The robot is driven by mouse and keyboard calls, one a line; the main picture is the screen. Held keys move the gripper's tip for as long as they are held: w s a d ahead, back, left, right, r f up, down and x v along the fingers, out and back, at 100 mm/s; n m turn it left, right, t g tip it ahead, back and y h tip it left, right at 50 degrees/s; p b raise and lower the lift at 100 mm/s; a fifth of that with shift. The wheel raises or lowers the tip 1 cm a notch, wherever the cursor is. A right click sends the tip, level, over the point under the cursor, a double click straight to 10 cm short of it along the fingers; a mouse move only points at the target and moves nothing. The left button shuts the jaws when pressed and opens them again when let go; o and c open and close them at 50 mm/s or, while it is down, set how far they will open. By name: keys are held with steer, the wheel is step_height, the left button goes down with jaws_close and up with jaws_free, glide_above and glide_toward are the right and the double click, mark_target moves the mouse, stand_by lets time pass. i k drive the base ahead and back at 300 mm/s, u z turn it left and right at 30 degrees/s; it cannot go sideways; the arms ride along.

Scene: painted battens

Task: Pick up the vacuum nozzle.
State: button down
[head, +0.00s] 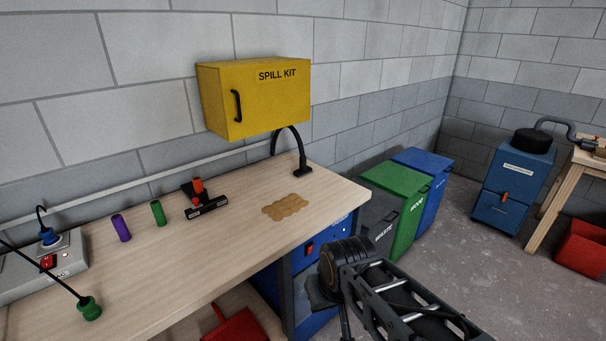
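What looks like the vacuum nozzle (207,208) lies on the light wooden workbench (225,246). It has a wide, flat black head with a pale marking and an upright orange-red and black part behind it. Nothing touches it.
A purple cylinder (121,228) and a green cylinder (157,213) stand left of the nozzle. A brown patch (285,207) lies to its right. A grey switch box (50,267) and green-ended rod (89,308) are at left. A yellow spill kit cabinet (255,97) hangs above.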

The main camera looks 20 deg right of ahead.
mark_target(304, 169)
steer(key=z, duration=0.85)
steer(key=k, duration=1.1)
steer(key=z, duration=1)
steer(key=i, duration=2.25)
steer(key=u, duration=1.45)
steer(key=i, duration=0.95)
steer(key=u, duration=1.35)
steer(key=i, duration=0.35)
steer(key=u, duration=0.25)
